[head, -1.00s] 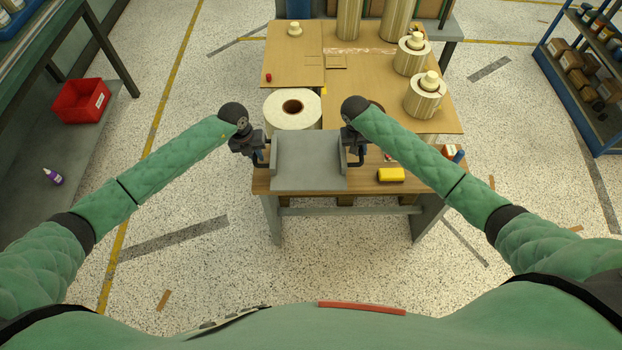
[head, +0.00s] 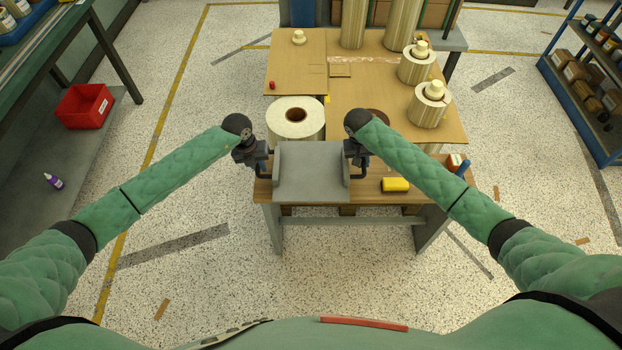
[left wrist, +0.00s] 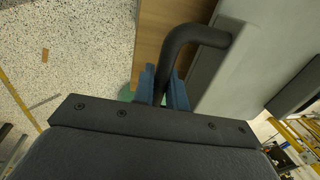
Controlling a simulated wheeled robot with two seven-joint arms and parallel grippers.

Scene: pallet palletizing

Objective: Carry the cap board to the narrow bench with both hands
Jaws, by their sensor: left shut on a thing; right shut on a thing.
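The cap board (head: 311,170) is a grey board with raised side walls and a dark bent handle on each side. It is at the narrow bench, over the left part of the wooden top (head: 385,200). I cannot tell whether it touches the bench top. My left gripper (head: 262,170) is shut on the left handle. In the left wrist view the blue fingers (left wrist: 165,88) close around the dark handle (left wrist: 195,38), with the grey board (left wrist: 255,50) at right. My right gripper (head: 354,170) is shut on the right handle. The right fingertips are partly hidden.
A yellow block (head: 396,185) and a blue-handled tool (head: 462,168) lie on the bench's right part. A white roll (head: 296,118) stands just behind the board. Behind is a cardboard-covered pallet (head: 350,90) with several rolls. A red bin (head: 85,106) sits at far left.

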